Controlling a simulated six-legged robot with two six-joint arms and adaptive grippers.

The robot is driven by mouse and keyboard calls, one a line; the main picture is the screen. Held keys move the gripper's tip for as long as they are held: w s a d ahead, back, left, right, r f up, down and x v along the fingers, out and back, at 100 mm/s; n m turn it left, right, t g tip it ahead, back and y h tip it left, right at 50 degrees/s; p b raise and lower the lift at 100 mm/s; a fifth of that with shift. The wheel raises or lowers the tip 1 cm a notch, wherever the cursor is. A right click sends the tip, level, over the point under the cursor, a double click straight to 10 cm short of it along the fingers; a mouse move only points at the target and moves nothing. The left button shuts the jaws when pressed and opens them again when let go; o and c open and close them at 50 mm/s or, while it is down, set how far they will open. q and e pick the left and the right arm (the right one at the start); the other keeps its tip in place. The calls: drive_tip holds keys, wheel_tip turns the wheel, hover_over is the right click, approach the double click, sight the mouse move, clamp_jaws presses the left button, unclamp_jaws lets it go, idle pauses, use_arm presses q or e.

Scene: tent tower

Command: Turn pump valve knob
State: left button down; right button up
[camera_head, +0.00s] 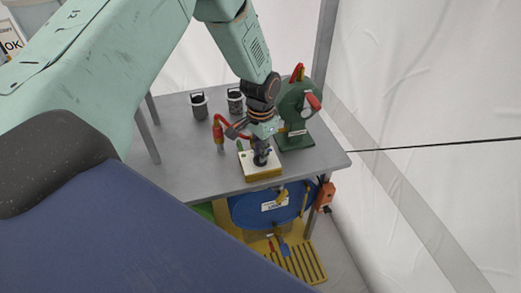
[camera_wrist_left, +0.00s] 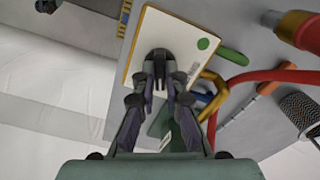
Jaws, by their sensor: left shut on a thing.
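The pump control box (camera_head: 262,172), white on top with a yellow base, sits near the front edge of the grey table. My left gripper (camera_head: 261,157) reaches down over it from above. In the left wrist view, the gripper (camera_wrist_left: 160,80) is shut on the dark valve knob (camera_wrist_left: 158,56), which stands on the white face of the box (camera_wrist_left: 183,28). A green round mark shows beside the knob. The fingers hide part of the knob. My right gripper is not in view.
A green machine (camera_head: 297,115) with red parts stands on the table behind the box. A red hose fitting (camera_head: 218,132) and two grey cups (camera_head: 199,106) are to the left. A blue drum (camera_head: 270,208) stands below the table edge. The front right tabletop (camera_head: 322,155) is clear.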

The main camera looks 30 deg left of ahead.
use_arm(q)
drive_tip(key=n+p, duration=0.2)
drive_tip(key=shift+s+n, duration=0.15)
drive_tip(key=shift+n, duration=0.25)
drive_tip(key=n+p, duration=0.2)
drive_tip(key=shift+n, duration=0.4)
drive_tip(key=n+p, duration=0.2)
drive_tip(key=n, duration=0.1)
drive_tip(key=shift+s+f+n+p, duration=0.1)
drive_tip(key=shift+n+p, duration=0.6)
drive_tip(key=shift+n, duration=0.5)
drive_tip(key=c, duration=1.7)
unclamp_jaws()
drive_tip(key=shift+c, duration=0.2)
drive_tip(key=o, duration=0.3)
drive_tip(key=shift+w, duration=0.2)
drive_tip(key=shift+o, duration=0.2)
